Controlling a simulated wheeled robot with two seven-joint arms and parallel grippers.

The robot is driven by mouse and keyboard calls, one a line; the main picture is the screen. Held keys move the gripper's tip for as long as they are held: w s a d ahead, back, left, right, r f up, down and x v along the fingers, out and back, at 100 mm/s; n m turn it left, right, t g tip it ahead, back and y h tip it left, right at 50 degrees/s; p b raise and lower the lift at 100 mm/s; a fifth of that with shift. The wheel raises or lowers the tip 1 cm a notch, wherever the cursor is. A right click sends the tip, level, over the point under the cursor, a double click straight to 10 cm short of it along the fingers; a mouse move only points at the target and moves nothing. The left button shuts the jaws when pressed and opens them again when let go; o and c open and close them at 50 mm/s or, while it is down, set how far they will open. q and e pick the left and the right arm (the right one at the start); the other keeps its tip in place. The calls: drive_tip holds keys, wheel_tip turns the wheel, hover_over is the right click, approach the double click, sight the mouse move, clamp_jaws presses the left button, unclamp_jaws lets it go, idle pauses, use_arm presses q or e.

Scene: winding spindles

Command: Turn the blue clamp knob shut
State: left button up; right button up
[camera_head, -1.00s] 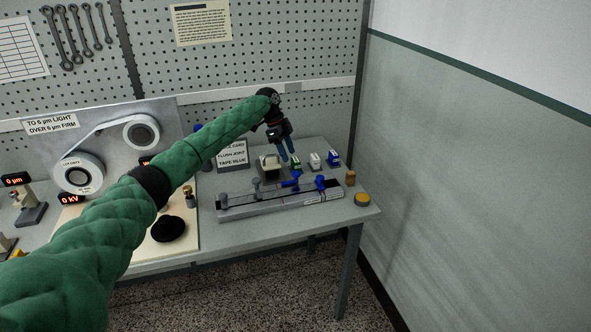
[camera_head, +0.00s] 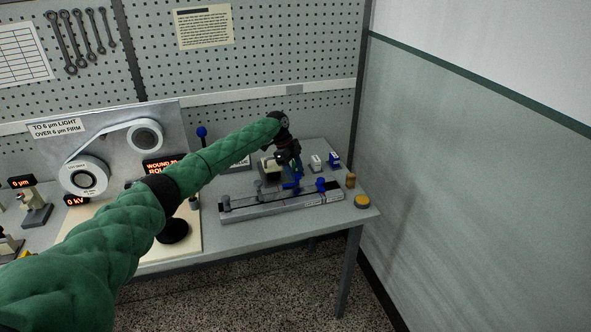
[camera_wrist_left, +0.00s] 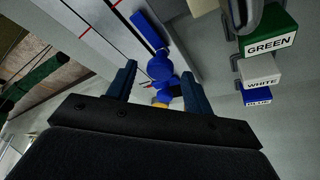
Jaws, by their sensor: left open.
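The blue clamp knob (camera_wrist_left: 160,67) shows in the left wrist view, a rounded blue part beside a flat blue bar (camera_wrist_left: 148,30) on the grey splicing rail. In the head view blue parts (camera_head: 291,185) sit on the rail (camera_head: 285,206), partly behind my gripper. My left gripper (camera_head: 293,172) reaches down from above and behind the rail. In the left wrist view its two fingers (camera_wrist_left: 158,86) are apart, with the knob between and just beyond their tips. I cannot tell whether they touch it. My right gripper is out of view.
Blocks labelled green (camera_wrist_left: 268,32), white (camera_wrist_left: 262,72) and blue (camera_wrist_left: 258,95) stand beside the rail. Another blue part (camera_head: 320,184) sits farther right on the rail. A yellow-topped button (camera_head: 362,201) is near the table's right edge. The tape-wound spindle panel (camera_head: 110,115) stands left.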

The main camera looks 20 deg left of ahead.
use_arm(q)
drive_tip(key=shift+d+f, duration=0.1)
drive_tip(key=shift+f, duration=0.25)
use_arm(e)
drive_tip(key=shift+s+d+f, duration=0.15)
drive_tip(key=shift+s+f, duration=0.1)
use_arm(q)
drive_tip(key=c, duration=0.9)
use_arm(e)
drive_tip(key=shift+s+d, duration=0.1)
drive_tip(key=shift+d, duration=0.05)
